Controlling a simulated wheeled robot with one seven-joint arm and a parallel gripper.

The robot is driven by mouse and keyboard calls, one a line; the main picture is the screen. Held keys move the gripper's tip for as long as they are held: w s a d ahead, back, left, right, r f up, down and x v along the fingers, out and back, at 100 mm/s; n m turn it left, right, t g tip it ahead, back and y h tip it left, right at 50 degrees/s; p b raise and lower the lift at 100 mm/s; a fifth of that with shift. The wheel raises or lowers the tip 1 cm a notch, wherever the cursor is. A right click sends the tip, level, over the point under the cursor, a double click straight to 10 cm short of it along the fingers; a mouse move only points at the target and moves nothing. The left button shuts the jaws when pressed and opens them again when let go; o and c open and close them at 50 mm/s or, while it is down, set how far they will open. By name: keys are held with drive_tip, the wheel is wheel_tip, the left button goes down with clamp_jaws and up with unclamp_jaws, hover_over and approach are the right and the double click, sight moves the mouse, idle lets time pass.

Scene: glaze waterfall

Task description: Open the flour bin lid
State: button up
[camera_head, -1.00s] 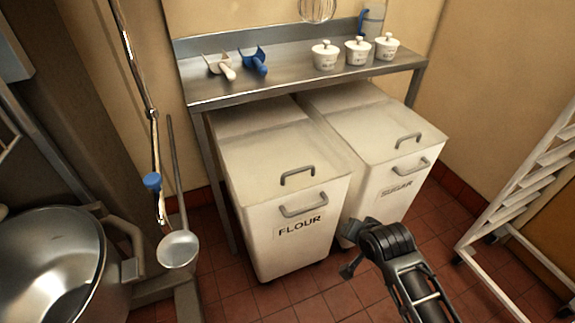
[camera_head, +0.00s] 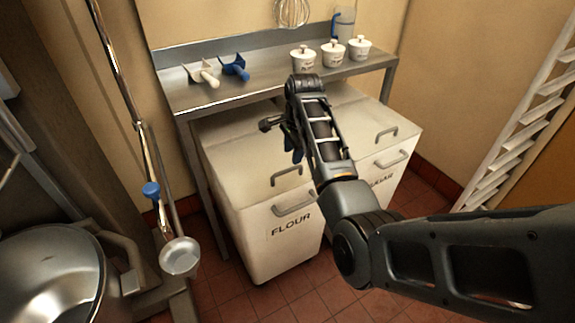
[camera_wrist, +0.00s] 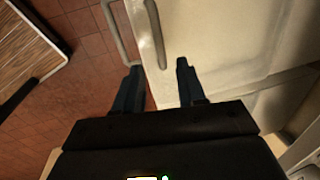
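The white flour bin (camera_head: 268,250), marked FLOUR, stands under the steel table with its lid (camera_head: 235,160) closed. A grey lid handle (camera_head: 286,171) sits near the lid's front edge, above a second handle (camera_head: 292,207) on the bin's front. My gripper (camera_head: 293,156) hangs above the right part of this lid, pointing down, apart from the lid handle. In the wrist view my gripper (camera_wrist: 158,66) is open and empty. A lid handle (camera_wrist: 154,32) lies ahead of its fingers, with a front handle (camera_wrist: 116,32) to the left.
The white sugar bin (camera_head: 375,178) stands close on the right, partly hidden by my arm. The steel table (camera_head: 270,85) above the bins carries two scoops and three lidded pots. A metal kettle (camera_head: 50,270) is at left, a white rack (camera_head: 520,115) at right.

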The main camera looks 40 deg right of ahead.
sight(290, 169)
drive_tip(key=f, duration=0.4)
drive_tip(key=w+f, duration=0.1)
drive_tip(key=f, duration=0.1)
drive_tip(key=shift+w+d+f, duration=0.1)
drive_tip(key=shift+d+f, duration=0.05)
drive_tip(key=shift+f, duration=0.15)
drive_tip(key=shift+c, duration=0.3)
clamp_jaws()
